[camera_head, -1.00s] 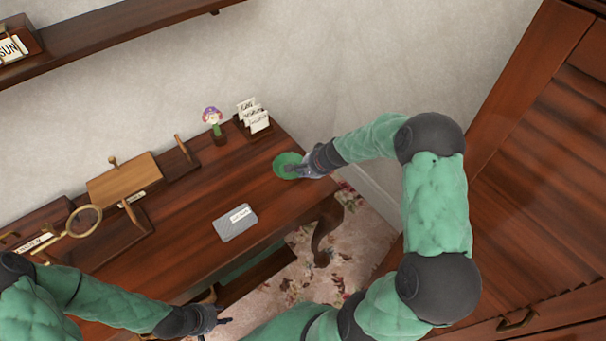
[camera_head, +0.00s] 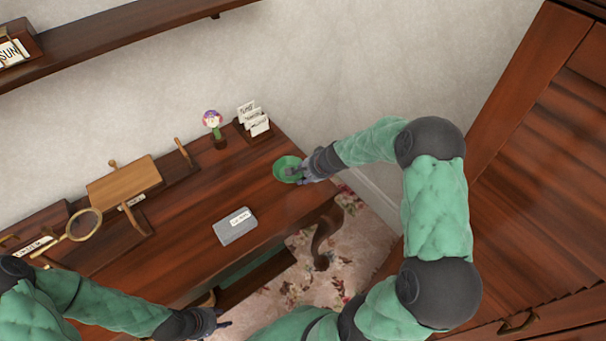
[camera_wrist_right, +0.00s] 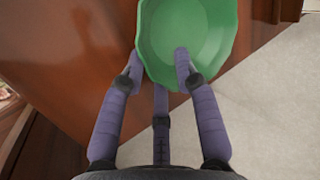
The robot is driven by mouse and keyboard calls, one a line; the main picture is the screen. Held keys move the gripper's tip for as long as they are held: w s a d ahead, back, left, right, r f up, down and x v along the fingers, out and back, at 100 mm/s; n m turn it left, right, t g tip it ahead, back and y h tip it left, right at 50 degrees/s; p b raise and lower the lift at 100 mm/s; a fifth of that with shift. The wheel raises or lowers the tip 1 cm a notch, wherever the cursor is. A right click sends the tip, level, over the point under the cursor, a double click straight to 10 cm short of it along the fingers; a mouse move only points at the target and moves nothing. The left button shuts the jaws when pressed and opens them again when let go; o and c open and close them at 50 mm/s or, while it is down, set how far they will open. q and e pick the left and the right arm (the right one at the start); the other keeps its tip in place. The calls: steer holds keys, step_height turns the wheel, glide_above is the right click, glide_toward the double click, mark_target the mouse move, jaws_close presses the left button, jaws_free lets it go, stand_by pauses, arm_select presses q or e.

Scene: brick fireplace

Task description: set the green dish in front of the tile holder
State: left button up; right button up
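The green dish (camera_head: 286,169) is at the right end of the desk, below and right of the tile holder (camera_head: 243,130). The tile holder is a small dark wooden rack with several white lettered tiles. My right gripper (camera_head: 300,172) is at the dish's right edge. In the right wrist view its fingers (camera_wrist_right: 160,75) are closed at the rim of the dish (camera_wrist_right: 205,25), one fingertip overlapping the inside and another finger running under it. Whether the dish touches the desk is unclear. My left gripper (camera_head: 215,322) is low in the picture, away from the dish; its fingers are too small to judge.
A flower ornament (camera_head: 212,126) stands just left of the tile holder. A grey labelled box (camera_head: 235,226) lies near the desk's front edge. A wooden stand (camera_head: 125,182) and magnifying glass (camera_head: 83,224) are farther left. The desk (camera_head: 205,190) between them is clear.

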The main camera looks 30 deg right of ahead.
steer(key=p+v, duration=0.3)
steer(key=v, duration=0.9)
